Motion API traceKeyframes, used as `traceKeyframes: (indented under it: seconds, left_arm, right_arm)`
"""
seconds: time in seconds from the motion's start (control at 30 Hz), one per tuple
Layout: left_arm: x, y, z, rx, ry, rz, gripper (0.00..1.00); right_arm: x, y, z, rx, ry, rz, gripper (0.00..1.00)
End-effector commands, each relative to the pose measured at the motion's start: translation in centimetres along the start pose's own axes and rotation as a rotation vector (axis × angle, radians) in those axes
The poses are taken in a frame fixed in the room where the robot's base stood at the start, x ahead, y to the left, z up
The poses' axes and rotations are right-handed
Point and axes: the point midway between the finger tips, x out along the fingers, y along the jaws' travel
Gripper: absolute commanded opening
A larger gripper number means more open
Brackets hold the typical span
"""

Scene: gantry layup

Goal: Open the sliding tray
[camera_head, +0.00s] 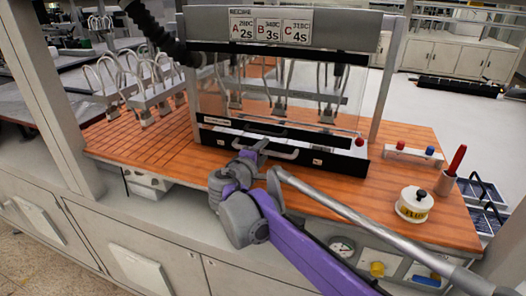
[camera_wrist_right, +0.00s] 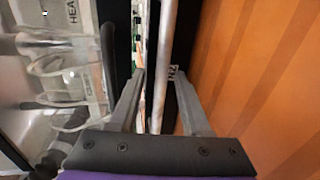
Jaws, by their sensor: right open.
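The sliding tray, with a black front panel (camera_head: 335,167), sits at the bottom of the clear-fronted machine on the wooden bench. A pale bar handle (camera_head: 283,155) runs along its front. My right gripper (camera_head: 262,146) is at the left part of this handle. In the right wrist view the two grey fingers of this gripper (camera_wrist_right: 158,78) stand apart, with the handle bar (camera_wrist_right: 163,50) running between them. The jaws are open, and I cannot tell whether either finger touches the bar. My left gripper is not in view.
The clear cover (camera_head: 345,95) with its black lower edge stands above the tray. A grey metal rail (camera_head: 365,218) crosses the bench front. A white pot (camera_head: 414,205) and red-handled tool (camera_head: 457,160) stand at right. A wire rack (camera_head: 150,95) is at left. Bare wood (camera_head: 150,150) lies left of the tray.

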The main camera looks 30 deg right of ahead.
Motion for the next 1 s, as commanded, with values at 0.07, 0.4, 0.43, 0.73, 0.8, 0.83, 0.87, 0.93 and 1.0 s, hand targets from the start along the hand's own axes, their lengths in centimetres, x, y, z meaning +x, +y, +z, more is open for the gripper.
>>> traceKeyframes:
  seconds: [0.07, 0.4, 0.43, 0.73, 0.8, 0.83, 0.87, 0.93, 1.0]
  left_arm:
    - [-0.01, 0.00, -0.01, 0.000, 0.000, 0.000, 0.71]
    - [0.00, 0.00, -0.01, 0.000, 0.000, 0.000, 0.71]
    - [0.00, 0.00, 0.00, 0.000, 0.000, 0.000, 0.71]
    - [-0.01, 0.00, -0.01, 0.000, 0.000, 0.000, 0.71]
    - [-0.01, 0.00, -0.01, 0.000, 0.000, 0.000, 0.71]
    - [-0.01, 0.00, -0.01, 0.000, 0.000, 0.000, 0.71]
    - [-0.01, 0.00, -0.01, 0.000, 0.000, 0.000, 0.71]
    - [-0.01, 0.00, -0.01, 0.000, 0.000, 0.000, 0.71]
    - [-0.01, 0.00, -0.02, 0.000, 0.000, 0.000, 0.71]
  right_arm:
    - [0.20, 0.00, 0.01, 0.000, 0.000, 0.000, 0.47]
    - [0.17, -0.01, 0.00, 0.000, 0.000, 0.000, 0.24]
    - [0.17, -0.01, 0.00, 0.000, 0.000, 0.000, 0.18]
    - [0.17, 0.02, -0.01, 0.000, 0.000, 0.000, 0.00]
    - [0.17, 0.03, -0.01, 0.000, 0.000, 0.000, 0.00]
    - [0.17, 0.03, -0.01, 0.000, 0.000, 0.001, 0.00]
    - [0.17, 0.03, -0.01, 0.000, 0.000, 0.001, 0.00]
    - [0.17, 0.04, -0.01, 0.000, 0.000, 0.001, 0.00]
    - [0.17, 0.05, -0.01, 0.000, 0.000, 0.001, 0.00]
